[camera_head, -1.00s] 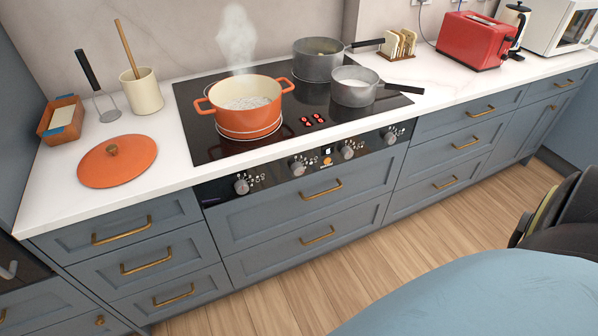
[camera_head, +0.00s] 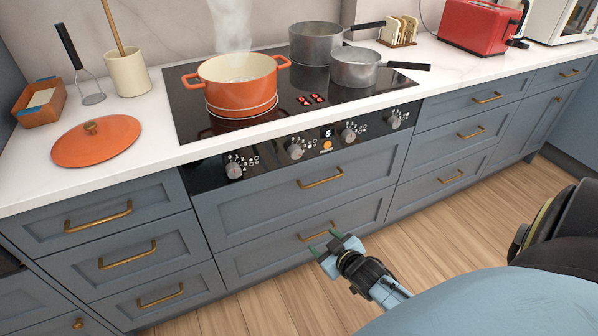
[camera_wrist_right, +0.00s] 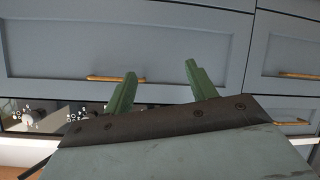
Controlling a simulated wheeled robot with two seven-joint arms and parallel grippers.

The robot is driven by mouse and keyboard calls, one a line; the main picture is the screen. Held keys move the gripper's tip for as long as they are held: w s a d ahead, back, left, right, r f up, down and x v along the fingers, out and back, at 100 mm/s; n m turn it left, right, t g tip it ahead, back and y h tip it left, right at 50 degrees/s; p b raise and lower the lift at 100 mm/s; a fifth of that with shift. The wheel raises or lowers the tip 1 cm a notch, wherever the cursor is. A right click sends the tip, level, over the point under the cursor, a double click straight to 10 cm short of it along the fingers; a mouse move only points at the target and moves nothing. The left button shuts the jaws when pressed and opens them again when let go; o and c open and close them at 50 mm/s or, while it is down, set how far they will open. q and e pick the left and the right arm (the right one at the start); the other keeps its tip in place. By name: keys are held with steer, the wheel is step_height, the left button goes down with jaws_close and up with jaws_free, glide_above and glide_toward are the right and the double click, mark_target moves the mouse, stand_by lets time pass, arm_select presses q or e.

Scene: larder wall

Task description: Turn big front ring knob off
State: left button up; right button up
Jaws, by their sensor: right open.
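The black control panel (camera_head: 268,163) on the front of the hob carries a row of several grey knobs: far left (camera_head: 234,170), second (camera_head: 295,152), third (camera_head: 348,135) and far right (camera_head: 395,121). I cannot read which knob is the big front ring's. A small display (camera_head: 327,133) appears to read 5. An orange pot (camera_head: 240,88) steams on the front left ring. My right gripper (camera_head: 323,242), with green fingers, is open and empty in front of the drawers, below the panel and apart from it. The right wrist view shows its parted fingers (camera_wrist_right: 160,68). My left gripper is out of view.
A grey pot (camera_head: 315,45) and a saucepan (camera_head: 354,70) stand on the hob (camera_head: 205,125). Brass drawer handles (camera_head: 320,178) stick out below the panel. An orange lid (camera_head: 95,142) lies on the left counter. The space before the panel is free.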

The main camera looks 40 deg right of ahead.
steer(key=w+d+r+t+b, duration=0.2)
steer(key=w+r+t, duration=0.15)
steer(key=r, duration=0.55)
steer(key=t+b, duration=0.2)
glide_toward(297, 154)
steer(key=shift+n+h, duration=0.3)
steer(key=shift+n, duration=0.1)
steer(key=w+b, duration=0.1)
steer(key=w, duration=0.1)
steer(key=w+b, duration=0.1)
steer(key=w, duration=0.2)
steer(key=w+b, duration=0.1)
steer(key=w, duration=0.2)
steer(key=shift+d, duration=0.4)
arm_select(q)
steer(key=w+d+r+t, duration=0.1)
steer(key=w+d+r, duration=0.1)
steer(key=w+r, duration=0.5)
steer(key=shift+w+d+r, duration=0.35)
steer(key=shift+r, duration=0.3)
arm_select(e)
steer(key=shift+w+d, duration=0.1)
steer(key=shift+w, duration=0.3)
steer(key=c, duration=1)
